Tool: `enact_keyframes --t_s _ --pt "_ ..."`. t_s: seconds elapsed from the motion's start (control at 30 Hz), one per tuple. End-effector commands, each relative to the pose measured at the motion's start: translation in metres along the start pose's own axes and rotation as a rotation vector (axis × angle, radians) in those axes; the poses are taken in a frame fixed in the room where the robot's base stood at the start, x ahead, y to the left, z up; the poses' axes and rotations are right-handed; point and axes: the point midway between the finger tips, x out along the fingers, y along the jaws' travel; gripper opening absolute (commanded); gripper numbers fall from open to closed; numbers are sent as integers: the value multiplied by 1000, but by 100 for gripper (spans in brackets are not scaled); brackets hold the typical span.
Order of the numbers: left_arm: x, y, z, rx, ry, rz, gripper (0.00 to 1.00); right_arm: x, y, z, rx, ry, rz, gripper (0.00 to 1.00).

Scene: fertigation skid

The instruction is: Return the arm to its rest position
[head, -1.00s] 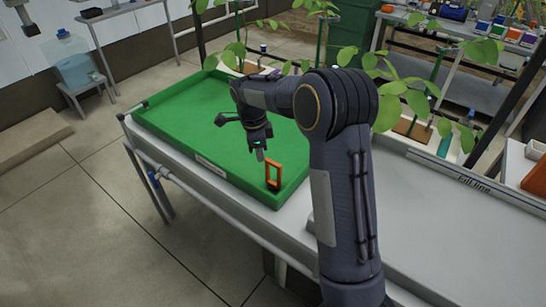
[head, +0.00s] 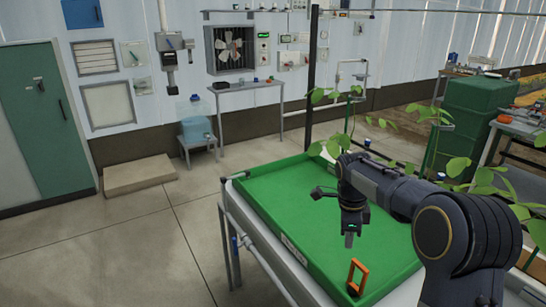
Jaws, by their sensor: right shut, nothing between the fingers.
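My right arm reaches in from the lower right. Its gripper (head: 349,240) points down over the green tray (head: 275,196) and is shut and empty. Below it, an orange frame-shaped piece with a dark base (head: 357,277) stands upright in the near corner of the tray, apart from the fingers. My left gripper is not in the picture.
The tray lies on a pale bench with a rail (head: 257,262) along its left side. Leafy plants (head: 458,166) stand close behind and beside my right arm. A water container on a stool (head: 197,132) stands by the far wall.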

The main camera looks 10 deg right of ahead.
Motion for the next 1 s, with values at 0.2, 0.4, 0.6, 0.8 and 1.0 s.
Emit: enact_keyframes --t_s 0.2,0.4,0.6,0.8,1.0 --pt "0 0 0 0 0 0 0 -30 55 -29 -321 -164 -61 0" --pt "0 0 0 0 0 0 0 -52 146 -48 -825 -301 -268 0" --pt "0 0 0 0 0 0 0 -46 238 -50 -1304 -274 -537 0" --pt "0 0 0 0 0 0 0 -23 293 -43 -1621 -153 -714 0" --pt "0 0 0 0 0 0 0 -13 307 -40 -1722 -97 -762 0"
